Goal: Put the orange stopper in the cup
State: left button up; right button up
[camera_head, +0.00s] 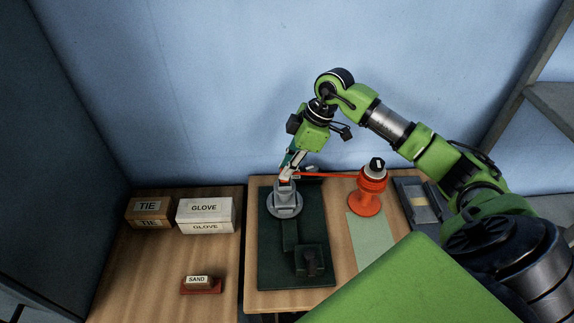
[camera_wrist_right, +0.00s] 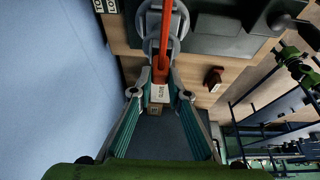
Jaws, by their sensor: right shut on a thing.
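My right gripper (camera_head: 293,167) points down over a grey round cup-like piece (camera_head: 284,211) on a dark green press base. It is shut on the end of a long orange bar (camera_head: 330,174). In the right wrist view the orange bar (camera_wrist_right: 167,35) runs in between the fingertips (camera_wrist_right: 160,78). The bar reaches right to the collar of an orange post (camera_head: 366,203) with a black and white knob. The bar seems to carry the orange stopper, but its tip is hidden by the fingers. I cannot tell whether it is inside the cup. My left gripper is not in view.
The press base (camera_head: 268,262) has a dark block at its front. A TIE box (camera_head: 149,208) and a white GLOVE box (camera_head: 205,229) stand on the left table, with a SAND block (camera_head: 198,280) in front. A green mat (camera_head: 372,240) lies before the post.

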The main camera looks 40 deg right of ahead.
jog(key=shift+f+b, duration=0.6)
jog(key=shift+f, duration=0.55)
dwell(1.1)
jog(key=o, duration=0.9)
jog(key=shift+c, duration=0.2)
jog(key=shift+r, duration=0.1)
jog(key=v, duration=1.2)
